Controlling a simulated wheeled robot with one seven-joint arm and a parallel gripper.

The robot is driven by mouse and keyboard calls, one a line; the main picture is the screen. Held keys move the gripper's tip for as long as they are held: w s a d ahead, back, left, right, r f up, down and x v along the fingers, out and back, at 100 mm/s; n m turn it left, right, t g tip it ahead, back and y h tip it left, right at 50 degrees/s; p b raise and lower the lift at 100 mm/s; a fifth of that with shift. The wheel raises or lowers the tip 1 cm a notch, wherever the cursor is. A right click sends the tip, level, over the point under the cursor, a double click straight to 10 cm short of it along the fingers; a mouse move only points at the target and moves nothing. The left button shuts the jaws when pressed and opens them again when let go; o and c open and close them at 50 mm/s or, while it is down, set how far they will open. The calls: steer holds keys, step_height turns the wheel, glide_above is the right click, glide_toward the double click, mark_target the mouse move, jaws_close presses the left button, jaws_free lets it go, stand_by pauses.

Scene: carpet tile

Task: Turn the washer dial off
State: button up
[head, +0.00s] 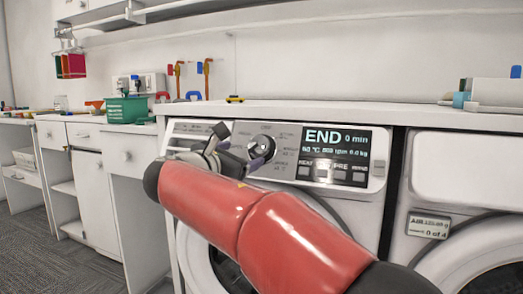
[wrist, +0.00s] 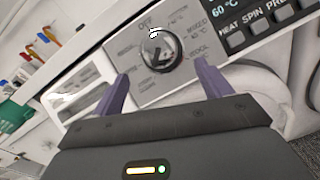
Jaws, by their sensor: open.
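The washer (head: 378,170) has a white front panel under a long counter. Its round silver dial (head: 266,143) is partly hidden by my gripper in the head view. In the wrist view the dial (wrist: 161,50) shows whole, with OFF printed above it and other settings around it. I cannot tell for sure which setting it points to. My gripper (wrist: 162,74) is open and empty, its two purple fingers apart below the dial on either side. In the head view my gripper (head: 238,146) is close in front of the panel by the dial.
The washer's display (head: 335,154) reads END 0 min, with buttons beneath. A second machine (head: 465,172) stands to the right. A green basket (head: 127,109) and small tools sit on the counter at left. White cabinets (head: 95,170) line the left side above the carpet.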

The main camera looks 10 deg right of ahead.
mark_target(256, 148)
steer(key=x, duration=0.7)
steer(key=shift+w+d+r, duration=0.1)
steer(key=shift+w+d, duration=0.1)
steer(key=shift+w, duration=0.05)
steer(key=shift+c, duration=0.5)
steer(key=c, duration=0.9)
